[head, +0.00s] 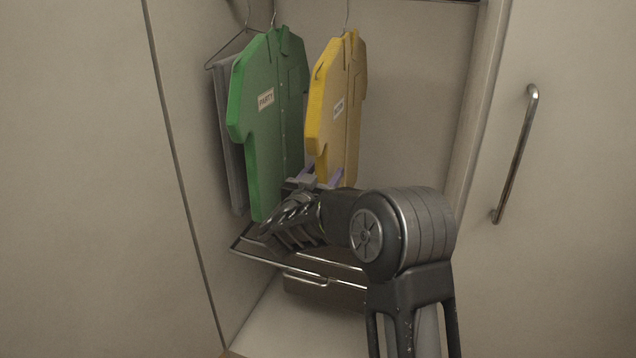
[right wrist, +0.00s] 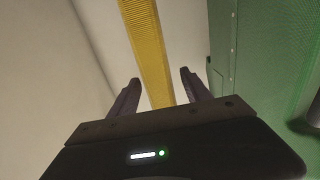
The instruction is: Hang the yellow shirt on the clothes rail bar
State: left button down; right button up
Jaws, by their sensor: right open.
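The yellow shirt (head: 336,100) hangs upright from a wire hanger whose hook (head: 347,16) runs up to the top edge of the head view. The clothes rail bar itself is not visible. My right gripper (head: 322,177) is open at the shirt's lower end, its purplish fingers partly hidden by my wrist. In the right wrist view the open fingers (right wrist: 160,92) stand either side of the shirt's narrow yellow edge (right wrist: 147,50), with gaps on both sides. I cannot tell how deep the shirt reaches between them. My left gripper is not in view.
A green shirt (head: 268,120) hangs close on the left, with a grey garment (head: 230,140) behind it. A wire rack (head: 290,266) and a brown case (head: 325,289) are low in the wardrobe. A door with a metal handle (head: 515,155) is at right. Space right of the yellow shirt is free.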

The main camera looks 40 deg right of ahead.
jog(key=shift+w+d, duration=0.3)
jog(key=shift+d, duration=0.05)
jog(key=shift+c, duration=0.2)
grip_shut()
jog(key=shift+r, duration=0.15)
dwell(0.4)
jog(key=shift+r+p, duration=0.35)
jog(key=shift+p, duration=0.15)
